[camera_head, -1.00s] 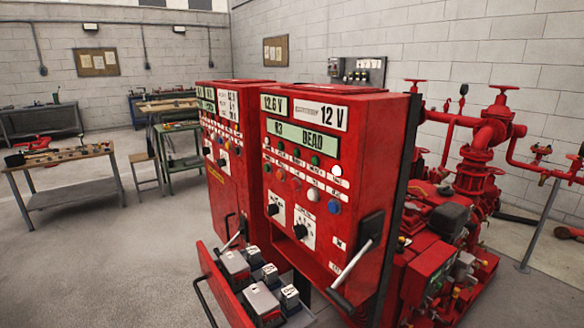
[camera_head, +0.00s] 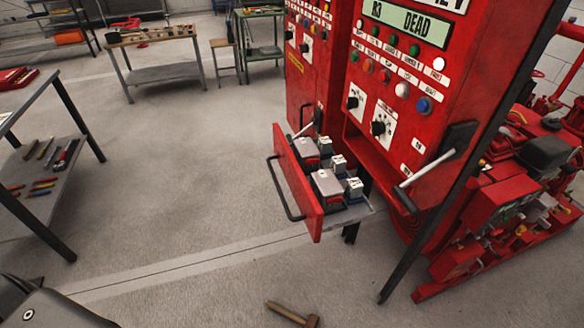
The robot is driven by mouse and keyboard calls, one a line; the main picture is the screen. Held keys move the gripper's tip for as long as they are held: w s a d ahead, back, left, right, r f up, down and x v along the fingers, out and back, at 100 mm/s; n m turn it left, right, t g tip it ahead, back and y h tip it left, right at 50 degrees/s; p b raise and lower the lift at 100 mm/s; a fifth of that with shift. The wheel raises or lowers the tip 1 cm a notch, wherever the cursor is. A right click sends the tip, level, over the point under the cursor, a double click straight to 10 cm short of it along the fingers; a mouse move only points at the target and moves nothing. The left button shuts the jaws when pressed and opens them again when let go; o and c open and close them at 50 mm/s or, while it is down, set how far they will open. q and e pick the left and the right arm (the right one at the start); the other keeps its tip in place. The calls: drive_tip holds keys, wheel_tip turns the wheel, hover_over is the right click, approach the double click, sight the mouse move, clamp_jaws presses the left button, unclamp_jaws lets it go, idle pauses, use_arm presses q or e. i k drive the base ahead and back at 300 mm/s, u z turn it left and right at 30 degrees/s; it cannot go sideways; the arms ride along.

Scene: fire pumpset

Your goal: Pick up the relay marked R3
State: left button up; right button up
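The red control panel (camera_head: 411,80) has a pulled-out drawer (camera_head: 297,188) low on its front. Several relays stand in it: larger grey blocks, such as the front one (camera_head: 327,184), and smaller white-topped ones, such as the front right one (camera_head: 354,187). Their markings are too small to read, so I cannot tell which is R3. The panel's display (camera_head: 407,22) reads "R3 DEAD". Neither of my grippers shows in the head view.
A lever (camera_head: 428,168) sticks out right of the drawer. The red pump (camera_head: 520,185) stands at the right. A workbench with tools (camera_head: 62,150) is at the left. A wooden-handled tool (camera_head: 285,312) lies on the floor. Floor left of the drawer is clear.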

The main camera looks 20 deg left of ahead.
sight(354, 187)
drive_tip(key=u, duration=0.05)
drive_tip(key=k, duration=0.5)
drive_tip(key=u, duration=1.45)
drive_tip(key=i, duration=0.8)
drive_tip(key=z, duration=1.75)
